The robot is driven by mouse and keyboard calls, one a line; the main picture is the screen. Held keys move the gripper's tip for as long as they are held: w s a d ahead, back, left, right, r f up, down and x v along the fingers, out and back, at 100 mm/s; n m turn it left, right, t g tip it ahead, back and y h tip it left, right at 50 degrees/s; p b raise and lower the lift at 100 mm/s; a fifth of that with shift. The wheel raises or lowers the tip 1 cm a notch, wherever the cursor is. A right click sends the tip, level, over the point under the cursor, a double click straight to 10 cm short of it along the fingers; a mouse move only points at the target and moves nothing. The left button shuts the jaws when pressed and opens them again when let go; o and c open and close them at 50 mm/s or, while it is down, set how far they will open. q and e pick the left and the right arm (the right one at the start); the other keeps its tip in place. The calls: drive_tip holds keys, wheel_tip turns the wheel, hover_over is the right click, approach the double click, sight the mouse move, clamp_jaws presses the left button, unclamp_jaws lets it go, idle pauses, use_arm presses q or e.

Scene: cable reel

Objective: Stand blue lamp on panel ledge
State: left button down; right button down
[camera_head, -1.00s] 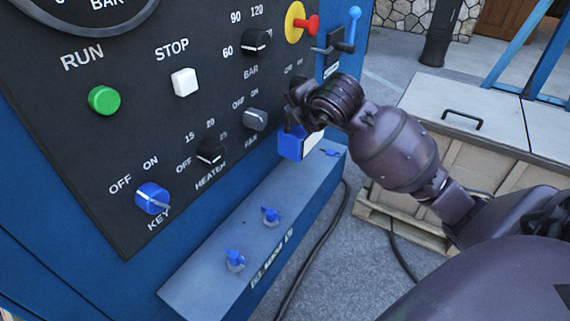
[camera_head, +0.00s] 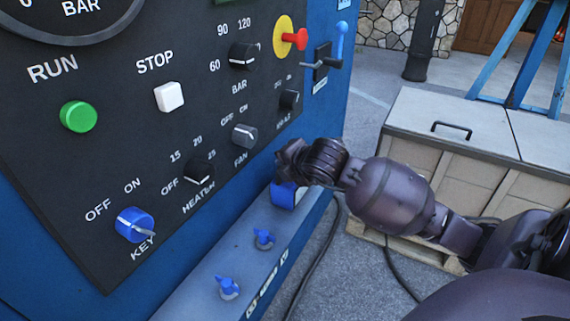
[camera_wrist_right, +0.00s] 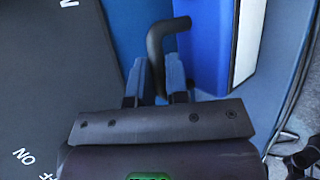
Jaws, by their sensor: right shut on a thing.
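The blue lamp (camera_head: 284,196) is a blue box with a pale face, at the far end of the panel ledge (camera_head: 290,226). I cannot tell whether its base touches the ledge. In the right wrist view the lamp (camera_wrist_right: 203,45) is upper right, with a bent black handle (camera_wrist_right: 157,50) beside it. My right gripper (camera_wrist_right: 155,82) is shut on that handle. In the head view my right gripper (camera_head: 285,170) is above the lamp and hides its upper part. My left gripper is not in view.
Two blue wing-shaped fittings (camera_head: 263,240) (camera_head: 228,288) stand on the nearer ledge. The dark control panel (camera_head: 100,190) with knobs and buttons rises on the left. A black cable (camera_head: 318,250) lies on the floor. A wooden crate (camera_head: 455,160) stands to the right.

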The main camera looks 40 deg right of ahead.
drive_tip(key=shift+r, duration=0.25)
drive_tip(key=shift+f, duration=0.1)
drive_tip(key=shift+f, duration=0.15)
drive_tip(key=c, duration=1.6)
unclamp_jaws()
drive_tip(key=shift+f, duration=0.1)
drive_tip(key=o, duration=0.5)
